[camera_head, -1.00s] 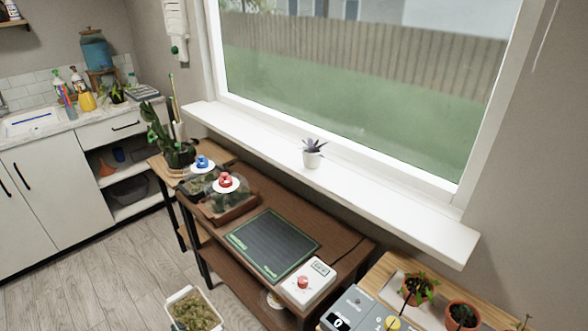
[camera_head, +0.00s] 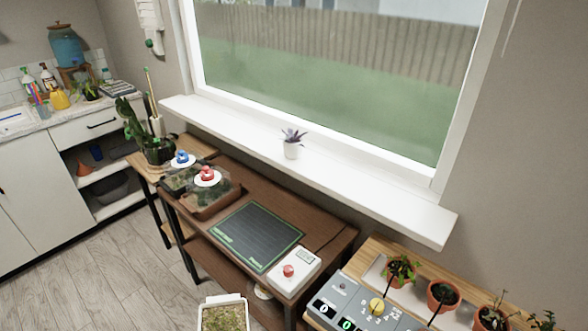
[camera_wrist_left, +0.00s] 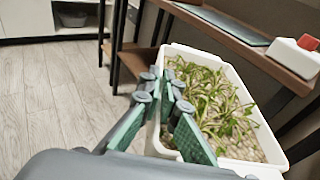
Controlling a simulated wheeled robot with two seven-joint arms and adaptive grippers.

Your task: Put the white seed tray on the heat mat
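The white seed tray (camera_head: 207,301), full of green seedlings, shows at the bottom edge of the head view, in front of the table; its near part is cut off. In the left wrist view the tray (camera_wrist_left: 268,127) fills the right half. My left gripper (camera_wrist_left: 163,82) is shut on its left wall, one finger outside and one inside, and the tray appears held clear of the floor. The heat mat (camera_head: 256,237), dark with a green border, lies flat and bare on the brown table. My right gripper is in neither view.
A white controller with a red knob (camera_head: 289,271) sits right of the mat. Lidded planters with a red knob (camera_head: 207,176) and a blue knob (camera_head: 182,158) stand to its left. A grey device (camera_head: 355,308) and potted seedlings (camera_head: 399,270) are at the right. The window sill (camera_head: 340,185) runs behind.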

